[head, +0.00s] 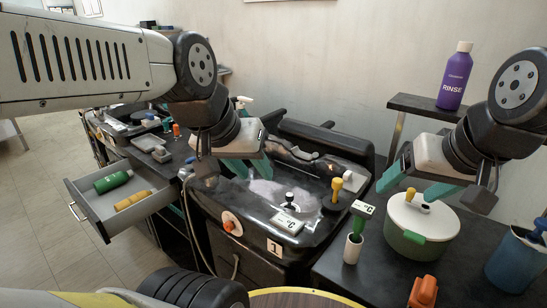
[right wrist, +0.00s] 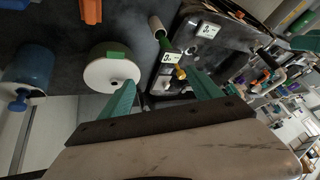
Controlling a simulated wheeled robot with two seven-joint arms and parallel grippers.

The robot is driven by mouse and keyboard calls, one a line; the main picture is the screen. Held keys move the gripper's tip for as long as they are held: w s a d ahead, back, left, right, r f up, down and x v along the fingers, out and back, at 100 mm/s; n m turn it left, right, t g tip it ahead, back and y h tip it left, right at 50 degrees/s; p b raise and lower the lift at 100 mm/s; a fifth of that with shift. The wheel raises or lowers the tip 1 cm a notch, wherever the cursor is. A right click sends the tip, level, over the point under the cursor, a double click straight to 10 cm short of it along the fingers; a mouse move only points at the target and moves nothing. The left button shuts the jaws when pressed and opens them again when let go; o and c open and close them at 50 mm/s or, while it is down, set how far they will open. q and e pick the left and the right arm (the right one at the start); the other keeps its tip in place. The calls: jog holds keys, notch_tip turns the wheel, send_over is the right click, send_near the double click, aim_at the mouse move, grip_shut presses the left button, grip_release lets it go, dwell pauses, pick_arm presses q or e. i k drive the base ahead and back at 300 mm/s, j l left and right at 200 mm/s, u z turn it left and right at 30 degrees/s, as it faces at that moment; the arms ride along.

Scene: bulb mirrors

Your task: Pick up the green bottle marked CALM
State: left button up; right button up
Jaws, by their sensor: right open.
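A green bottle (head: 113,181) lies on its side in the open drawer at the left of the head view; its lettering is too small to read. A yellow bottle (head: 133,200) lies in front of it in the same drawer (head: 100,213). My left gripper (head: 257,177) is over the black basin, well to the right of the drawer, with its teal fingers apart and nothing seen between them. My right gripper (head: 404,193) is open and empty above the lidded pot at the right; its fingers also show in the right wrist view (right wrist: 163,82).
A white-lidded green pot (head: 420,243), a blue container (head: 515,262), an orange object (head: 423,291) and a green-handled tool in a white cup (head: 353,248) stand on the right counter. A purple RINSE bottle (head: 454,82) stands on a shelf. The black basin unit (head: 245,228) lies between drawer and counter.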

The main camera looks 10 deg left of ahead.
aim_at(113, 180)
jog(key=u, duration=1.8)
jog(key=i+j+z, duration=0.3)
jog(key=i+j, duration=1.45)
jog(key=i, duration=0.15)
